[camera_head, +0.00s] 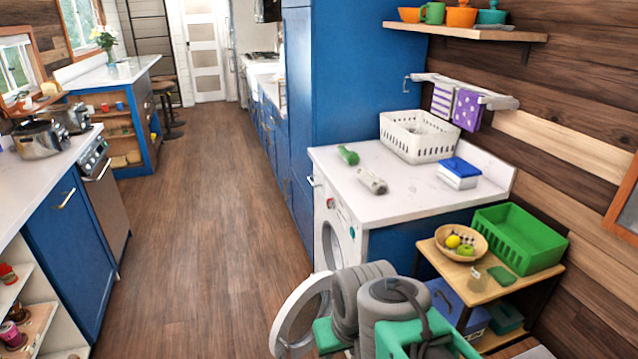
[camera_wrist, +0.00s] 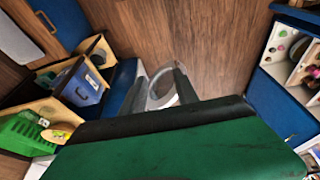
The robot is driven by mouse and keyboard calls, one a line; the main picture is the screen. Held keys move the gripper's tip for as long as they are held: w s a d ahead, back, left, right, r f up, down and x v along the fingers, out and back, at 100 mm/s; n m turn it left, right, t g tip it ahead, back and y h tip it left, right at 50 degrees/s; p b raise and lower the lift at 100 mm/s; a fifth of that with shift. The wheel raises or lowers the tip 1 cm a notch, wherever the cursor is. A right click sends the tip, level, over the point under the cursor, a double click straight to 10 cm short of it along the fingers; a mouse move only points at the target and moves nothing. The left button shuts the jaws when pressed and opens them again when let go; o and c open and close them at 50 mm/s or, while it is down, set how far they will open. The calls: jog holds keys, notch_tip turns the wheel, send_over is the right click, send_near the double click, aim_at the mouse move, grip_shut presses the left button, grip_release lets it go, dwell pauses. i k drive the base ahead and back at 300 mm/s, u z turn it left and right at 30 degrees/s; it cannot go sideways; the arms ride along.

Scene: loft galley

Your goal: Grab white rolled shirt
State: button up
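A white-grey rolled shirt (camera_head: 372,181) lies on the white countertop (camera_head: 400,205) above the washing machine, near its left front. A green rolled cloth (camera_head: 348,155) lies just behind it, apart from it. My gripper (camera_wrist: 160,78) shows in the wrist view with its two dark fingers apart and nothing between them. It points down past the open washer door toward the wooden floor. The rolled shirt cannot be made out in the wrist view. In the head view my folded arm is at the bottom, below and in front of the counter, and the fingertips cannot be made out.
A white basket (camera_head: 418,146) and a blue-and-white box (camera_head: 458,172) stand on the counter. The round washer door (camera_head: 291,318) hangs open. A low shelf holds a fruit basket (camera_head: 461,255) and green crate (camera_head: 519,240). The floor aisle (camera_head: 205,215) to the left is clear.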

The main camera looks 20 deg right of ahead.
aim_at(377, 185)
jog(key=u, duration=0.05)
jog(key=i, duration=1.5)
